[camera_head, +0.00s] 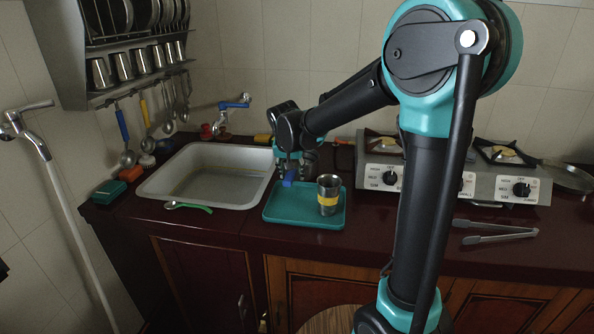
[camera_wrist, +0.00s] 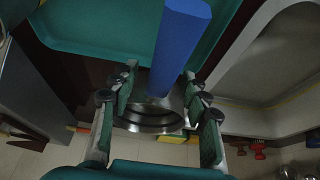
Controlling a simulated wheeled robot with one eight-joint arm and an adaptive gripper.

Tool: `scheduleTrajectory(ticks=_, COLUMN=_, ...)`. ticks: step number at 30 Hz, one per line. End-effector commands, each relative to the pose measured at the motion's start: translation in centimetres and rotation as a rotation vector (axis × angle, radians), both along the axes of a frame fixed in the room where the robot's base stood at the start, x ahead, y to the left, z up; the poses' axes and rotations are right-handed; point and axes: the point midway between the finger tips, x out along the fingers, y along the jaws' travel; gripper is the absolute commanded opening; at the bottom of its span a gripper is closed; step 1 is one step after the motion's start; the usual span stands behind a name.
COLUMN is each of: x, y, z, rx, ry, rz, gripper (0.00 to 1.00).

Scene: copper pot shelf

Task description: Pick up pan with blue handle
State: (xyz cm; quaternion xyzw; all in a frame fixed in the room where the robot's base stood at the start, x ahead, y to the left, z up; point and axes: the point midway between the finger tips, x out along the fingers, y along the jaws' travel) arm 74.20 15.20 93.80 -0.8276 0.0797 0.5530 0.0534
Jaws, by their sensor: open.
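The pan's blue handle (camera_wrist: 178,45) runs down from the top of the wrist view, and its round metal body (camera_wrist: 150,118) shows below. In the head view a short piece of the blue handle (camera_head: 289,178) shows over the teal tray (camera_head: 275,217); my gripper hides the pan body there. My gripper (camera_wrist: 160,85) is open, with one finger on each side of the handle's lower end and the pan body in the wrist view. It also shows above the back of the tray in the head view (camera_head: 294,168). I cannot tell whether either finger touches the pan.
The stove (camera_head: 440,182) and tongs (camera_head: 495,232) are to the right.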

Motion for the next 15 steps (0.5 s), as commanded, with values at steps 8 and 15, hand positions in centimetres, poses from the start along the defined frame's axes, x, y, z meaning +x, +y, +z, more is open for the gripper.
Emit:
scheduleTrajectory(ticks=8, x=-0.02, y=0.0, z=0.04, rx=0.0, ry=0.0, rz=0.0, gripper=0.29)
scheduleTrajectory(ticks=15, x=-0.02, y=-0.01, z=0.05, rx=0.0, ry=0.0, rz=0.0, gripper=0.0)
